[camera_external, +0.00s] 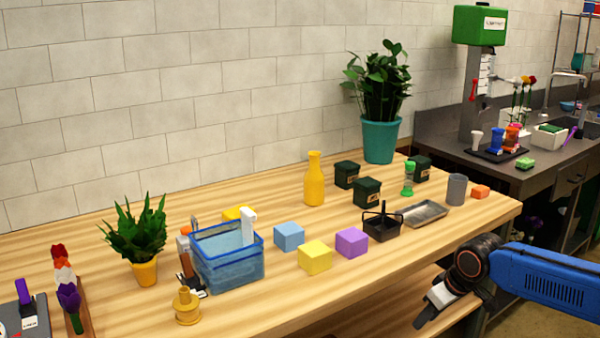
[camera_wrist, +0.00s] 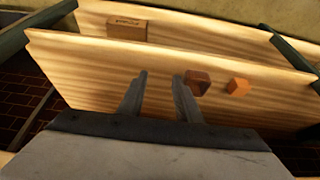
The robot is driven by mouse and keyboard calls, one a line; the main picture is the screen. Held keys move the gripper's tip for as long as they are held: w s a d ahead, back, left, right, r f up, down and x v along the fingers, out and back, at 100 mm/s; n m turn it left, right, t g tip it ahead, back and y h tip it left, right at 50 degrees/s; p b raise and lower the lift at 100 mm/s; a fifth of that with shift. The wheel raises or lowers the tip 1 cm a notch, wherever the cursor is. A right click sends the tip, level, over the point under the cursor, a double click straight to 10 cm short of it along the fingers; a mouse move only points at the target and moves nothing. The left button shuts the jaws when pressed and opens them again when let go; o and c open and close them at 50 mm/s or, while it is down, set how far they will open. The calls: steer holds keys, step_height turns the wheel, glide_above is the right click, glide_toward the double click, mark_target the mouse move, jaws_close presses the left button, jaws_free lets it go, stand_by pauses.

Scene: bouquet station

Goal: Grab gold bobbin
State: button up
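The gold bobbin (camera_external: 187,306) stands upright near the front edge of the wooden table, at the lower left of the external view. My gripper (camera_external: 428,312) is at the lower right of that view, in front of the table's edge, far to the right of the bobbin and apart from it. In the wrist view, the two fingers of my gripper (camera_wrist: 160,76) stand apart with nothing between them, so it is open and empty. The bobbin does not show in the wrist view.
A blue basket (camera_external: 228,268) stands just behind the bobbin, with a potted plant (camera_external: 144,272) to its left. A blue cube (camera_external: 289,236), yellow cube (camera_external: 315,256) and purple cube (camera_external: 352,242) lie to the right. A black caddy (camera_external: 382,226) and metal tray (camera_external: 424,214) are farther right.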

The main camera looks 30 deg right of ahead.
steer(key=o, duration=0.8)
steer(key=shift+o, duration=0.2)
